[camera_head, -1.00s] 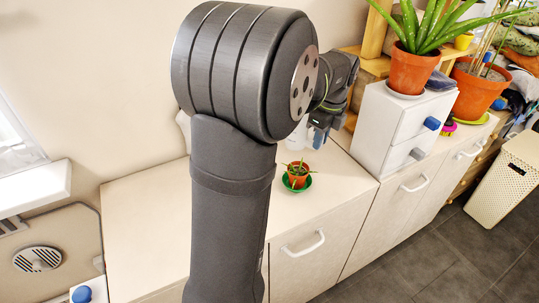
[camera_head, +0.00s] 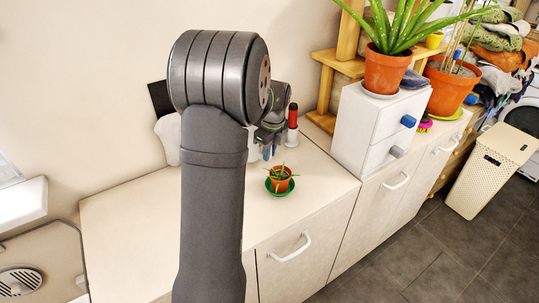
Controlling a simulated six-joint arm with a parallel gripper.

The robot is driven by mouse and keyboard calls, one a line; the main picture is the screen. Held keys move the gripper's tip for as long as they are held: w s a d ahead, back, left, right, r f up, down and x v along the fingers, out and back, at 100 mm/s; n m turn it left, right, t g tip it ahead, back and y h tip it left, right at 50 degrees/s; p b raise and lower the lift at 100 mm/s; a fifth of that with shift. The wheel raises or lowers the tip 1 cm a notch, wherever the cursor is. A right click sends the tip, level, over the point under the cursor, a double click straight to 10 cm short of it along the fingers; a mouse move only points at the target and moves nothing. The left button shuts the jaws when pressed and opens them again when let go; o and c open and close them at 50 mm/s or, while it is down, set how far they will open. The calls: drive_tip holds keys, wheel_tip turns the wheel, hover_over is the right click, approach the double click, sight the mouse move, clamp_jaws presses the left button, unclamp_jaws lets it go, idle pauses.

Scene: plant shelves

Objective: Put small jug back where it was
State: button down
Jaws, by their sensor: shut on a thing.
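My gripper (camera_head: 268,151) points down above the cabinet top, partly hidden behind my arm. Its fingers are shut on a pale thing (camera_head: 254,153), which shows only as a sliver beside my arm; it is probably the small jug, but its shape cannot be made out. I cannot tell whether it touches the cabinet top. A small potted plant on a green saucer (camera_head: 280,190) stands just in front and to the right of the gripper.
A red and dark bottle-like thing (camera_head: 292,118) stands right of the gripper. A white drawer unit (camera_head: 362,130) stands further right, with a large aloe pot (camera_head: 385,72) on it. A white object (camera_head: 168,138) shows left of my arm. The front-left cabinet top (camera_head: 130,220) is clear.

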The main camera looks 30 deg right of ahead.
drive_tip(key=shift+f, duration=0.75)
drive_tip(key=c, duration=1.3)
unclamp_jaws()
drive_tip(key=shift+f, duration=0.15)
drive_tip(key=shift+c, duration=0.2)
wheel_tip(320, 180, up, 12)
drive_tip(key=s, duration=0.1)
drive_tip(key=shift+d, duration=0.2)
drive_tip(key=shift+s, duration=0.1)
